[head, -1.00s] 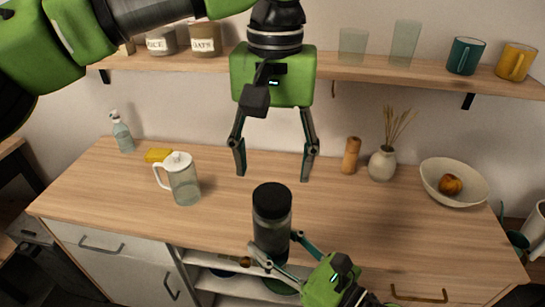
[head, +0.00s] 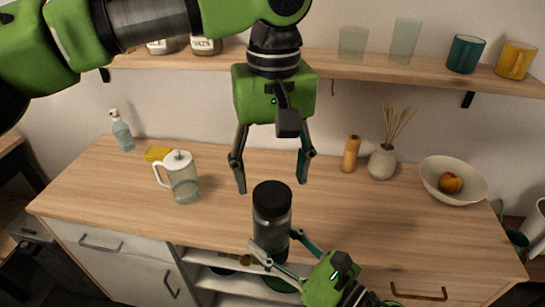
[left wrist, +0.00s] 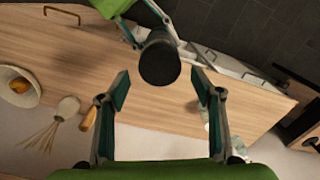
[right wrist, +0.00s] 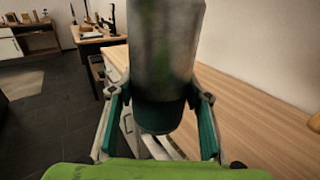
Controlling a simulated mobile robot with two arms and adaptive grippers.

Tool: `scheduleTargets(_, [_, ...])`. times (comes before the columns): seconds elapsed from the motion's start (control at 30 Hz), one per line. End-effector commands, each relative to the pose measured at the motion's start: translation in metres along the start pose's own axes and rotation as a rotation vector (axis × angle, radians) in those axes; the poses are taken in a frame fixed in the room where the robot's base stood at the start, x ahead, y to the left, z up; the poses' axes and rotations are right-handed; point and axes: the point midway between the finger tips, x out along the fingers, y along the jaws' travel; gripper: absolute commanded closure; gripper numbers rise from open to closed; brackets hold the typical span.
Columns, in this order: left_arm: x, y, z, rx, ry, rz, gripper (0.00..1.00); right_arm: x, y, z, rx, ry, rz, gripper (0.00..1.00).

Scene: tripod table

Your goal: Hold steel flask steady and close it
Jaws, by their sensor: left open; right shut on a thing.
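The steel flask (head: 272,228) is upright at the front edge of the wooden counter, with its black lid (head: 272,196) on top. My right gripper (head: 272,252) is shut around the lower part of the flask; the right wrist view also shows the flask (right wrist: 165,60) between its fingers. My left gripper (head: 272,186) is open and empty, pointing down behind and above the lid. In the left wrist view the black lid (left wrist: 159,62) shows beyond the open fingertips. I cannot tell how tightly the lid sits.
A glass pitcher (head: 182,178) with white lid stands left of the flask. A yellow sponge (head: 158,154), soap bottle (head: 121,131), pepper mill (head: 351,154), reed vase (head: 382,163) and white bowl (head: 440,188) stand further back. A shelf (head: 380,67) with cups crosses above.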

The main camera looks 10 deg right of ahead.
Motion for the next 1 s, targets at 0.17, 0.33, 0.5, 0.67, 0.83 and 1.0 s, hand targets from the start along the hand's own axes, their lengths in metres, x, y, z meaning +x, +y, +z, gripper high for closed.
scheduleTargets(0.17, [0.028, -0.001, 0.0, -0.001, 0.0, -0.001, 0.4, 0.0, 0.0, 0.002, -0.001, -0.003, 0.001, 1.0])
scheduleTargets(0.33, [0.046, 0.0, 0.0, -0.001, 0.001, -0.001, 0.4, 0.0, 0.0, 0.002, -0.001, -0.003, 0.001, 1.0])
scheduleTargets(0.5, [0.052, 0.0, 0.0, -0.001, 0.001, 0.001, 0.4, 0.0, 0.0, 0.002, -0.001, -0.003, 0.001, 1.0])
scheduleTargets(0.67, [0.052, 0.0, 0.0, -0.001, 0.001, 0.001, 0.4, 0.0, 0.0, 0.002, -0.001, -0.003, 0.001, 1.0])
scheduleTargets(0.83, [0.051, 0.0, 0.0, -0.001, 0.001, 0.001, 0.69, 0.0, 0.0, 0.002, -0.001, -0.003, 0.001, 1.0])
scheduleTargets(1.0, [0.051, 0.0, 0.0, 0.001, 0.001, 0.001, 0.8, 0.0, 0.0, 0.002, -0.001, -0.003, 0.001, 1.0])
